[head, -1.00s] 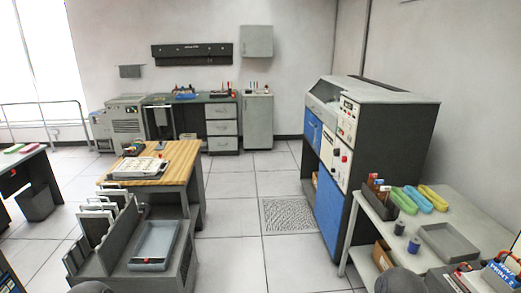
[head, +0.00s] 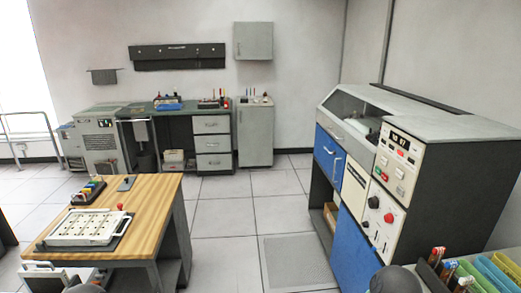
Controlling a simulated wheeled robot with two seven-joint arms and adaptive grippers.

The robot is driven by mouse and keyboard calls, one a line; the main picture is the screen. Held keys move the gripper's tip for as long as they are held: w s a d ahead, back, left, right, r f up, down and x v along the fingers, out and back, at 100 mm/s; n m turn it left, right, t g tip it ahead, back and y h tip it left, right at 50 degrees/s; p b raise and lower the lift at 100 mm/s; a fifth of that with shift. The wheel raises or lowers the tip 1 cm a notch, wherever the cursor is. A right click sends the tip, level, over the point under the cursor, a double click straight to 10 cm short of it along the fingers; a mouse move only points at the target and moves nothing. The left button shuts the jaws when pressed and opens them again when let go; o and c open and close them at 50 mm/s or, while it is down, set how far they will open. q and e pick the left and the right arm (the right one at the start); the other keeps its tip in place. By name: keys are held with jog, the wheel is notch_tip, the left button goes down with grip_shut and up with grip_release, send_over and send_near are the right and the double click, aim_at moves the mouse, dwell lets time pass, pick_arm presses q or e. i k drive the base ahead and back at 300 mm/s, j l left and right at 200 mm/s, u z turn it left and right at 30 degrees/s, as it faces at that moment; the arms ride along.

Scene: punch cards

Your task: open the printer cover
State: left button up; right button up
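A large cabinet machine, which looks like the printer (head: 455,200), stands at the right in the head view. It has dark sides, blue front panels (head: 328,158) and a cream control panel (head: 400,165) with a display, knobs and a red button. Its grey top (head: 425,122) has a sloped, recessed section (head: 362,112) at the far end. I cannot tell which part is the cover or whether it is shut. Neither gripper is in view; only rounded grey parts of my arms show at the bottom edge.
A wooden-topped table (head: 150,205) with a white keyed device (head: 88,228) stands at the left. A side table with pens (head: 437,257) and coloured trays (head: 505,268) is at the lower right. Clear tiled floor (head: 222,215) and a floor grate (head: 297,262) lie between.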

aim_at(344, 99)
jog(key=i, duration=1)
jog(key=i+z, duration=0.1)
jog(key=i, duration=0.9)
jog(key=j, duration=0.1)
